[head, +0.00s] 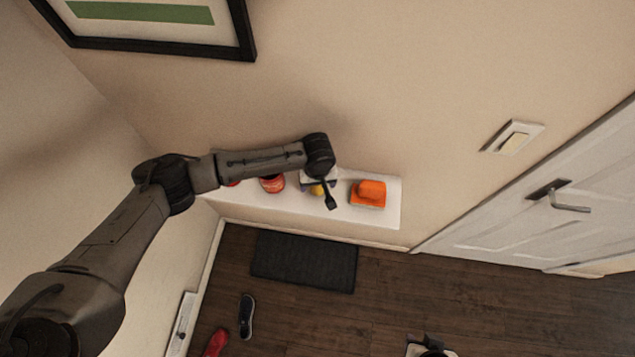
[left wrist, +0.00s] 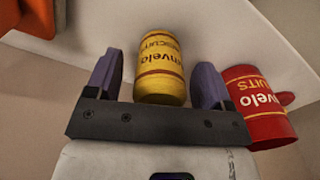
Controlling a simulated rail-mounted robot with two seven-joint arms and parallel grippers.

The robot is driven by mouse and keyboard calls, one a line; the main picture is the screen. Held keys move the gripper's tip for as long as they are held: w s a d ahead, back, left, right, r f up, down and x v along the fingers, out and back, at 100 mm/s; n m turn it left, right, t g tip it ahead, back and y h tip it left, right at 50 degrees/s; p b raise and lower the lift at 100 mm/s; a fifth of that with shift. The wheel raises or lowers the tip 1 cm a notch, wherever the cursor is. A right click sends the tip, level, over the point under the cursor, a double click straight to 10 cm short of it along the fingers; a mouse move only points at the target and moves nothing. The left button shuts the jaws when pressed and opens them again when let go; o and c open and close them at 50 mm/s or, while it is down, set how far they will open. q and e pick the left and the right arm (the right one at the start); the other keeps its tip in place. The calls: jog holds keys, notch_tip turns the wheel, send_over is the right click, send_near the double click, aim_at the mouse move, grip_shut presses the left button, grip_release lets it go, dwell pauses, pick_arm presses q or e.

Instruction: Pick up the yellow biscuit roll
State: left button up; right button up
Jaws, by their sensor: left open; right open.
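The yellow biscuit roll (left wrist: 160,68) has red bands and lettering and is between the two purple fingers of my left gripper (left wrist: 157,78) in the left wrist view. A narrow gap shows on each side, so the fingers are apart from it. In the head view a small part of the yellow roll (head: 317,190) shows below my left gripper (head: 322,184), which is over the white shelf; my wrist hides the rest. What looks like my right gripper (head: 430,346) is cut by the bottom edge of the head view, far from the shelf; its fingertips are unclear.
A red roll (left wrist: 258,108) stands close beside my left gripper's right finger; a red roll also shows in the head view (head: 271,184). An orange object (head: 368,193) sits to the right on the white shelf (head: 391,212). The wall (head: 400,110) rises behind the shelf.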

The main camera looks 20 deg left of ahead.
pick_arm(q)
jog(key=shift+c, duration=0.3)
jog(key=c, duration=1)
jog(key=shift+r, duration=0.1)
